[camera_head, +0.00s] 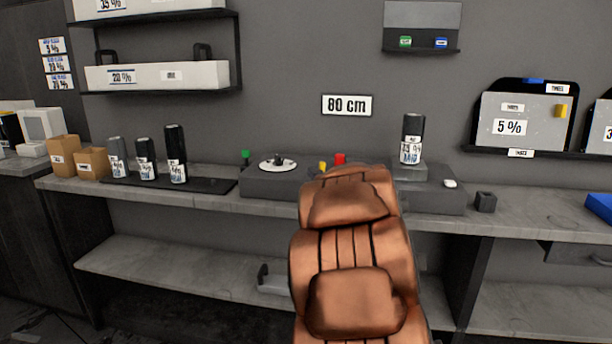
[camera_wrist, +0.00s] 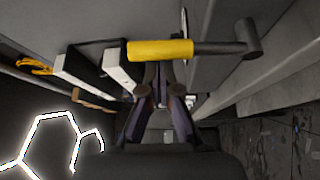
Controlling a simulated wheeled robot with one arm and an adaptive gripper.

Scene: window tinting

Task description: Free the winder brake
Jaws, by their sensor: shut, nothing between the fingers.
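The winder (camera_head: 268,182) is a grey block on the counter under the "80 cm" sign. It carries a white round disc (camera_head: 278,164), with a green knob (camera_head: 245,155) on the left and yellow (camera_head: 323,166) and red (camera_head: 340,158) parts on the right. In the wrist view, a bar with a yellow sleeve (camera_wrist: 160,50) and a dark round end (camera_wrist: 249,38) lies across the picture. I cannot tell surely whether it is the brake lever. My gripper (camera_wrist: 159,72) is shut and empty, with its tips close to the yellow sleeve. Contact is unclear. My gripper does not show in the head view.
Several bottles stand on a black mat (camera_head: 208,185) at left. The counter (camera_head: 540,215) is mostly clear at right.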

